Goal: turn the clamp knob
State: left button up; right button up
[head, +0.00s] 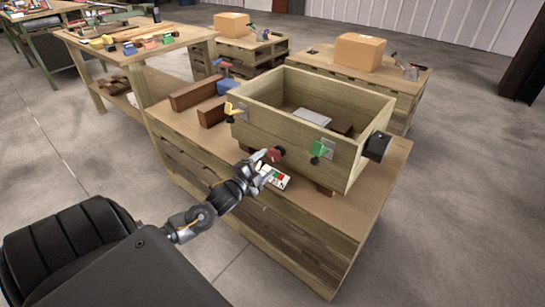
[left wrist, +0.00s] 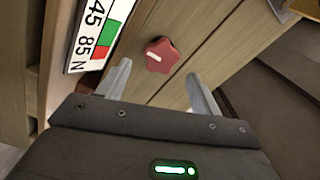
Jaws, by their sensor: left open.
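A red star-shaped knob (head: 275,154) with a pale mark sits at the front side of the wooden box (head: 277,140). In the left wrist view the red knob (left wrist: 161,54) lies just beyond and between my fingertips, apart from both. My left gripper (head: 262,164) is open and empty, close in front of the red knob; its two fingers also show in the left wrist view (left wrist: 160,82). The right gripper is not in view.
A black part (head: 377,146) sticks out from the box's right end. A label (head: 275,178) with red and green patches, reading "45 85 N" in the wrist view, is below the red knob. Brown blocks (head: 194,94) stand left of the box. The bench top (head: 345,210) is clear at front right.

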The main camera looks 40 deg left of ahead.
pick_arm(q)
jog(key=s, duration=0.5)
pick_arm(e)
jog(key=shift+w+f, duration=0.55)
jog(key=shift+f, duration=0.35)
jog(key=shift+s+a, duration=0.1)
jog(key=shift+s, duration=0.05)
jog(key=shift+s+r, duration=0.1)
pick_arm(q)
jog(key=n+p, duration=0.2)
jog(key=n, duration=0.2)
jog(key=n+p, duration=0.1)
jog(key=n, duration=0.4)
jog(key=f+n+p, duration=0.1)
jog(key=n+p, duration=0.1)
jog(key=n, duration=0.3)
jog(key=shift+w+a+p, duration=0.1)
jog(key=shift+a+p, duration=0.1)
jog(key=shift+p, duration=0.1)
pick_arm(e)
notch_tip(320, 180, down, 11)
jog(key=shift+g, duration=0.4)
